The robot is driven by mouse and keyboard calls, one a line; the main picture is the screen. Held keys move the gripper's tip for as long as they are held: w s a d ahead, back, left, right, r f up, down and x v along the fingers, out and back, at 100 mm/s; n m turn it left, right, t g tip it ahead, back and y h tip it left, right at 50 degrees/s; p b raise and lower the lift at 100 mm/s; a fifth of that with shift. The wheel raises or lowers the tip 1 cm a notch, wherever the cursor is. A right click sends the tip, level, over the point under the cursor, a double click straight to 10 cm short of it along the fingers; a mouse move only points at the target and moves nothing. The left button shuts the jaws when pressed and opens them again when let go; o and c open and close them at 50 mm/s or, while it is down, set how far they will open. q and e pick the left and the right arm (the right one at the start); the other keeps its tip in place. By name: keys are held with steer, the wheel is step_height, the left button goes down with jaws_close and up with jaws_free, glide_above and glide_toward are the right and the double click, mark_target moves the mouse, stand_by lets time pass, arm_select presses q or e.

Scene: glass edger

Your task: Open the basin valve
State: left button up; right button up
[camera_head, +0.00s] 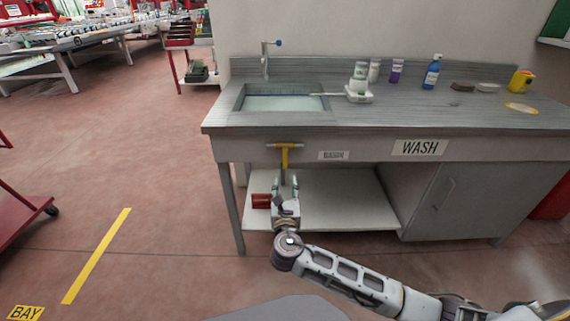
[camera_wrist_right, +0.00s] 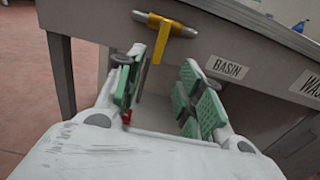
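The basin valve (camera_head: 285,153) is a yellow lever hanging down from a short pipe on the front panel of the wash bench, left of the BASIN label (camera_head: 333,155). In the right wrist view the valve (camera_wrist_right: 159,40) is ahead, with its lever pointing down. My right gripper (camera_head: 285,186) is just below the lever, its fingers spread and pointing at the bench. In the wrist view the lever's lower end shows between the open fingertips (camera_wrist_right: 163,62); I cannot tell whether they touch. My left gripper is not in view.
The basin (camera_head: 284,103) is set into the bench top (camera_head: 440,118), with a tap (camera_head: 265,62) behind it. A red box (camera_head: 261,201) sits on the lower shelf (camera_head: 345,210) beside my right gripper. A cabinet (camera_head: 446,194) is on the right. The floor at left is mostly clear.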

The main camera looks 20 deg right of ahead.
steer(key=b, duration=0.2)
glide_toward(285, 161)
steer(key=w, duration=0.3)
steer(key=x, duration=0.2)
steer(key=b+x, duration=0.1)
steer(key=x, duration=0.1)
steer(key=shift+w+d, duration=0.1)
steer(key=shift+d, duration=0.4)
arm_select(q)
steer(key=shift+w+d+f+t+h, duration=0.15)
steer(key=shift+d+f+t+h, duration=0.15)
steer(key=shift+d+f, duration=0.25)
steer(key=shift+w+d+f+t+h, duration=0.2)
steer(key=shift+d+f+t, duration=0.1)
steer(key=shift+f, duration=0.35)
arm_select(e)
steer(key=shift+x, duration=0.95)
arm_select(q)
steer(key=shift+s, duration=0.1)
arm_select(e)
steer(key=shift+c, duration=0.3)
steer(key=c, duration=0.7)
jaws_close()
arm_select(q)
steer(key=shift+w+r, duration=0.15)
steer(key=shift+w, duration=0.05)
arm_select(e)
steer(key=shift+f, duration=0.1)
